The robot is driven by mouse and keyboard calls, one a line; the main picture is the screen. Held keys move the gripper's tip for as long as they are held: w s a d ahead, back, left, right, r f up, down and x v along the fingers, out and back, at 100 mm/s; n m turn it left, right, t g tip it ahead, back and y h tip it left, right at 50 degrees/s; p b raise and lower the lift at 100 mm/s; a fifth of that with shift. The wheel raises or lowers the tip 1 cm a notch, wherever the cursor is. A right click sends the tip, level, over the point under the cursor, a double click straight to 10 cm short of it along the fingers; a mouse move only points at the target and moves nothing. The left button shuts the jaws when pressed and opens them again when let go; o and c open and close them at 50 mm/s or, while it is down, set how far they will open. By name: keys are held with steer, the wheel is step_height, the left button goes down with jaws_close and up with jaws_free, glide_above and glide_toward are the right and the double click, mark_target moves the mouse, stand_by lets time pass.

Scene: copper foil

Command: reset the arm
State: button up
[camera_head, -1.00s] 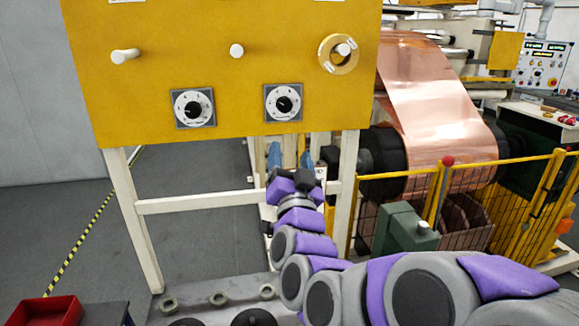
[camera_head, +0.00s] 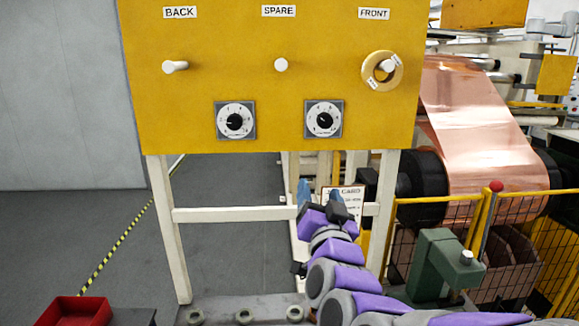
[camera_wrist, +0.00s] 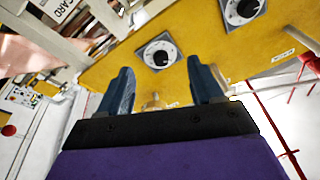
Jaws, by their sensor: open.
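My gripper (camera_head: 320,197) is at the end of my purple and grey arm, low in front of the yellow panel (camera_head: 200,90). In the wrist view my gripper (camera_wrist: 160,88) is open, with its two blue fingers apart and nothing between them. The panel also shows tilted in the wrist view (camera_wrist: 115,72). A yellow ring (camera_head: 368,75) hangs on the peg under the FRONT label. The SPARE peg (camera_head: 281,65) and the BACK peg (camera_head: 175,67) are bare.
Two dials, left (camera_head: 235,120) and right (camera_head: 323,119), sit low on the panel. A red tray (camera_head: 78,311) is at lower left. The copper foil roll (camera_head: 480,130) stands right behind a yellow mesh fence (camera_head: 515,252). Grey floor lies open at left.

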steer(key=s+a+f+n+g+y, duration=0.1)
steer(key=s+f+n+g, duration=0.1)
steer(key=s+f+g, duration=0.6)
steer(key=s+a+f+n+g+y, duration=0.1)
steer(key=s+a+f+n+g, duration=0.15)
steer(key=f, duration=0.85)
steer(key=s+d+f+g, duration=0.2)
steer(key=s+g, duration=0.2)
steer(key=s, duration=0.4)
steer(key=s+d+f+g+h, duration=0.1)
steer(key=s+d+f+g, duration=0.2)
steer(key=s, duration=0.6)
steer(key=s+d+f+g+h, duration=0.1)
steer(key=s+d+f+g, duration=0.1)
steer(key=s+g, duration=0.3)
steer(key=s, duration=0.4)
steer(key=shift+s+d+f, duration=0.15)
steer(key=shift+s+d, duration=0.1)
steer(key=shift+d, duration=0.05)
